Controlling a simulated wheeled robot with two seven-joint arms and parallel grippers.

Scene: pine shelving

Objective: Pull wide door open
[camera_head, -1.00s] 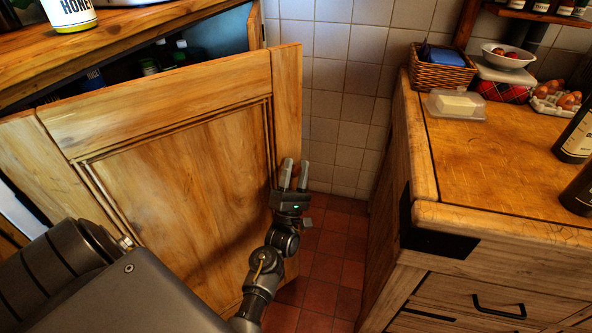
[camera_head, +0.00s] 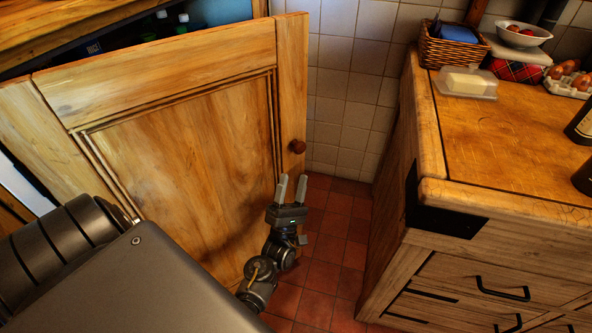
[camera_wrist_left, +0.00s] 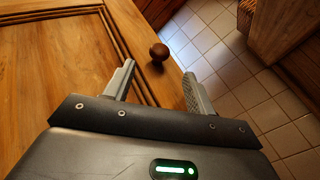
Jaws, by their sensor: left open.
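The wide wooden door (camera_head: 185,125) stands partly open, with a gap at its top showing the cupboard inside. Its round brown knob (camera_head: 297,146) is near the right edge. My left gripper (camera_head: 292,188) is open and empty, just below the knob in the head view. In the left wrist view the knob (camera_wrist_left: 159,52) shows ahead of and between the two open fingers (camera_wrist_left: 158,85), apart from them. The door (camera_wrist_left: 60,60) fills the left of that view. My right gripper is not in view.
A wooden counter with drawers (camera_head: 490,225) stands to the right, with a wicker basket (camera_head: 452,47), a butter dish (camera_head: 466,82) and eggs on top. Red floor tiles (camera_head: 335,230) lie clear between door and counter. Bottles stand inside the cupboard.

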